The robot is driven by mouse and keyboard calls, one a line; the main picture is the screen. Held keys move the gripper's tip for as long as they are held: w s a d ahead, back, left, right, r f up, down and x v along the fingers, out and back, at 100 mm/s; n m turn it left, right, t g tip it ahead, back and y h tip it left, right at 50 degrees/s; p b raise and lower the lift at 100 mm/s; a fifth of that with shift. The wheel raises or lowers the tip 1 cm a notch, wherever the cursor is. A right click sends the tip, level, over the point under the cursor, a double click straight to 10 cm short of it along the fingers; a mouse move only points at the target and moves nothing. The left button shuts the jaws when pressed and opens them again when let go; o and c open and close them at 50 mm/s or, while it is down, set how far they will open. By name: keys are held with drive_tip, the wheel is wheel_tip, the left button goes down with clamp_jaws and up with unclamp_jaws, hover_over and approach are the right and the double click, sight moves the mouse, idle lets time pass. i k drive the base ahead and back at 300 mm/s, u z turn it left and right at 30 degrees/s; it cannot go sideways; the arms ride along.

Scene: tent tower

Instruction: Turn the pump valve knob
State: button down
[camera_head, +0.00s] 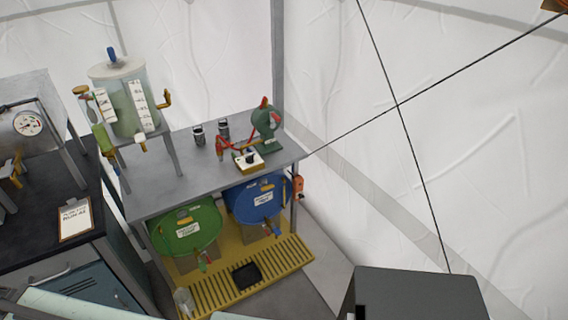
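A green pump (265,125) with red parts stands at the right end of the grey metal shelf (185,190). A red piece (264,102) sticks up at its top, and I cannot tell whether this is the valve knob. A red valve-like fitting (219,148) and thin red hose are to its left. A small yellow and white box (249,161) with a dark knob-like spot lies in front of the pump. My gripper is not in view, and nothing is seen touching the pump.
A clear tank (122,100) stands on the left of the shelf, with two small cups (198,136) nearby. Green (190,232) and blue (258,203) drums lie below on a yellow grated tray (232,284). A dark box (415,292) fills the lower right.

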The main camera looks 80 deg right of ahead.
sight(250, 159)
drive_tip(key=z, duration=2.45)
